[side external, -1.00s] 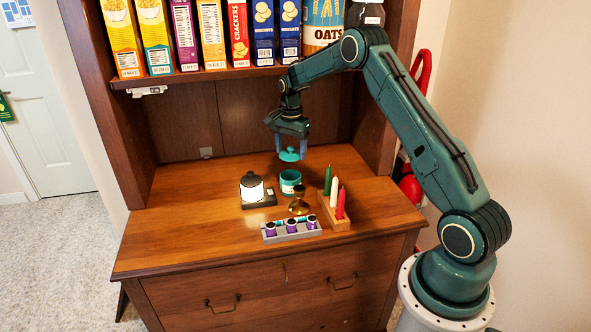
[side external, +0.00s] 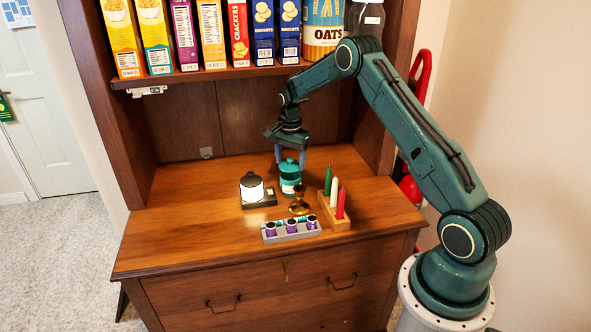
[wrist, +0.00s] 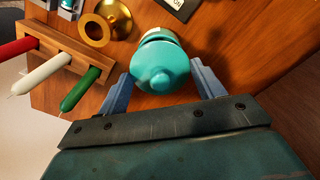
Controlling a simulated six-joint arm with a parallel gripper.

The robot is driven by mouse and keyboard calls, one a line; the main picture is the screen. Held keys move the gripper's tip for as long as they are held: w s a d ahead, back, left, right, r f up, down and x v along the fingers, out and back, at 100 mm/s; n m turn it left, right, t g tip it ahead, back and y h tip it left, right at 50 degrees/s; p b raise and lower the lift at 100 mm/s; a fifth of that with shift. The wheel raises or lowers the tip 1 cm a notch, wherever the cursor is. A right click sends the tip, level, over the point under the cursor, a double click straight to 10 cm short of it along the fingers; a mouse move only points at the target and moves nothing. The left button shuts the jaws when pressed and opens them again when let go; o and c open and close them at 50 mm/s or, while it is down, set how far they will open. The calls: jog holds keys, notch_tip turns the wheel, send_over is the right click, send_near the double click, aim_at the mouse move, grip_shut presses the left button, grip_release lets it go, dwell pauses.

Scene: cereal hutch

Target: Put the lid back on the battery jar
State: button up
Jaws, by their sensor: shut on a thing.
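The teal battery jar (side external: 290,188) stands upright on the hutch counter, between the lamp and the candle block. The round teal lid (side external: 289,166), with a small knob on top, is at the jar's mouth. In the wrist view, the lid (wrist: 162,68) covers most of the jar (wrist: 158,36), with a dark line between them. I cannot tell whether it is fully seated. My gripper (side external: 290,158) points down over the jar, shut on the lid. In the wrist view, the blue fingers of my gripper (wrist: 161,76) flank the lid. The jar's inside is hidden.
A wooden block (side external: 335,219) with green, white and red candles stands right of the jar. A brass candlestick (side external: 299,207) and a grey battery tray (side external: 291,231) are in front. A lit lamp (side external: 252,188) is left. The counter's left is clear. Cereal boxes line the shelf above.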

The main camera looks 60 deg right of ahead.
jog(key=shift+f, duration=1.15)
jog(key=shift+f, duration=0.2)
dwell(1.5)
jog(key=o, duration=1.2)
jog(key=shift+r, duration=0.2)
jog(key=shift+r, duration=3.3)
jog(key=shift+c, duration=0.4)
